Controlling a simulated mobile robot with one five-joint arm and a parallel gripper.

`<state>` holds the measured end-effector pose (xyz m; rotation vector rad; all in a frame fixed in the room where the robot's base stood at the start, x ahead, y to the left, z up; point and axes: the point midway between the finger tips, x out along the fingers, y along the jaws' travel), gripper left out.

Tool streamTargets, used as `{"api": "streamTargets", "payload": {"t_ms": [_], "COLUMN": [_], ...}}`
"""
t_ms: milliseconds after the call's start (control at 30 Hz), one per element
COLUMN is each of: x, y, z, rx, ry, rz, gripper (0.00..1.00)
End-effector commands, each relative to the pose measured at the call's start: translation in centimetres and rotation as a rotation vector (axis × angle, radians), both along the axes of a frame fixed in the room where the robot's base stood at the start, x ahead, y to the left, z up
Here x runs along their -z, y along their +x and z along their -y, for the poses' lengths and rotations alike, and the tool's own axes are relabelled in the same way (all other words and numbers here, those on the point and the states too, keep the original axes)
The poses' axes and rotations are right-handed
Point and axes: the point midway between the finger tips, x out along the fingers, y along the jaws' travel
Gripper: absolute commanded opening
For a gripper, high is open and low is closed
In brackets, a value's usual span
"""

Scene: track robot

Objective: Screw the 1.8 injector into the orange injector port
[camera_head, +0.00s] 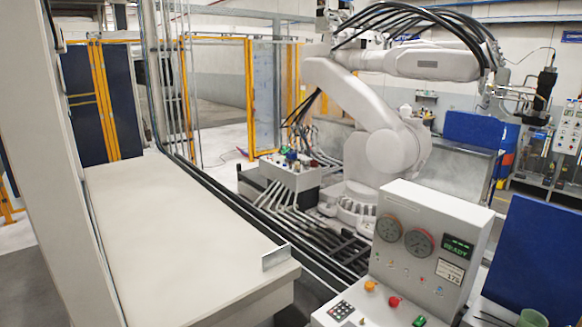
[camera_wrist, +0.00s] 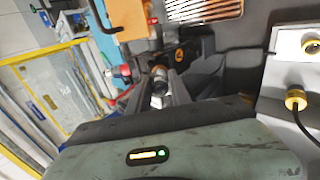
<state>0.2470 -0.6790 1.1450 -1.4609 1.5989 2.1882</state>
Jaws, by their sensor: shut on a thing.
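In the wrist view, my gripper (camera_wrist: 161,88) is shut on a small dark cylinder with a brass-coloured part (camera_wrist: 160,74), apparently the injector. Its label cannot be read, and the fingers hide part of it. Just beyond its tip, to the upper right, an orange ring (camera_wrist: 179,55) shows on a dark part, perhaps the orange injector port. I cannot tell whether the held part touches it. I cannot make out my gripper or the injector in the head view.
In the wrist view, an orange plate (camera_wrist: 126,14) is above, and a white box with brass fittings (camera_wrist: 295,98) and a black cable is at right. A large white robot arm (camera_head: 390,140) stands behind.

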Motion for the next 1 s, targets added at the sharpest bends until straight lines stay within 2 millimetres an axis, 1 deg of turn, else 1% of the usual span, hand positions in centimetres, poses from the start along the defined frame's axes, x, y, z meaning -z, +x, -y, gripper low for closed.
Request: {"api": "streamTargets", "payload": {"t_ms": [67, 133, 400, 533, 667, 1000], "x": [0.00, 0.01, 0.04, 0.06, 0.05, 0.05], "y": [-0.01, -0.02, -0.03, -0.04, -0.05, -0.05], "z": [0.01, 0.01, 0.03, 0.04, 0.04, 0.04], "rx": [0.033, 0.117, 0.526, 0.685, 0.743, 0.745], "ry": [-0.026, -0.091, -0.407, -0.530, -0.576, -0.577], "rz": [0.021, 0.074, 0.332, 0.433, 0.470, 0.471], "gripper": [0.00, 0.00, 0.00, 0.00, 0.00, 0.00]}}
